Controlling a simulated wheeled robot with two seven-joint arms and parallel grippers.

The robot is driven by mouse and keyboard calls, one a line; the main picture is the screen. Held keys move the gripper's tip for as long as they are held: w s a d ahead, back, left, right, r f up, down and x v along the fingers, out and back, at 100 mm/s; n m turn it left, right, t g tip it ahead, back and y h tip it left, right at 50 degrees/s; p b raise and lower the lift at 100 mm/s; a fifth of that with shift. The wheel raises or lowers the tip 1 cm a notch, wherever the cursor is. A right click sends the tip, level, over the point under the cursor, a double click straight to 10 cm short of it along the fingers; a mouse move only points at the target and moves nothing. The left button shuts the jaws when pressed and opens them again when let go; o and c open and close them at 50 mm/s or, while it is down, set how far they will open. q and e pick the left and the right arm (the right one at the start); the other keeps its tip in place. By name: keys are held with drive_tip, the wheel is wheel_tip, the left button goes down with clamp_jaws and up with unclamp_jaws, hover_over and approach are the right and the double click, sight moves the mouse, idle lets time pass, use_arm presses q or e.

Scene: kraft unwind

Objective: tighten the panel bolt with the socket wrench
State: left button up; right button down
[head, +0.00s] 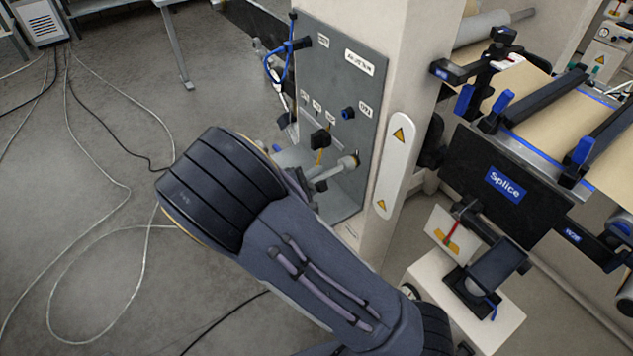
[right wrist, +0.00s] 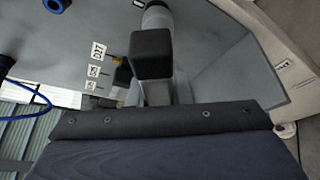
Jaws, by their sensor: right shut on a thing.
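The grey panel (head: 338,75) stands on the side of a pale column, with white labels and knobs on its face. My right gripper (head: 314,184) is at its lower part, mostly hidden behind my own forearm. It is shut on what looks like the socket wrench (head: 336,170), a pale metal shaft whose round end is close to the panel face. In the right wrist view a dark block and a grey cylinder (right wrist: 157,17) stand beyond the gripper body. The panel bolt is hidden, so I cannot tell whether the socket sits on it. My left gripper is out of view.
A blue knob (head: 347,113) and a black block (head: 320,139) with a yellow strip stick out from the panel. Blue cable tools (head: 281,68) hang on its left edge. The splice machine (head: 505,183) stands to the right. Loose cables lie on the floor at left.

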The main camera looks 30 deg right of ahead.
drive_tip(key=shift+f+b, duration=0.15)
drive_tip(key=shift+b, duration=0.55)
drive_tip(key=shift+m+b, duration=0.7)
drive_tip(key=shift+b, duration=0.3)
drive_tip(key=shift+r+t+h+b, duration=0.2)
drive_tip(key=shift+t+h+b, duration=0.1)
drive_tip(key=shift+r, duration=0.1)
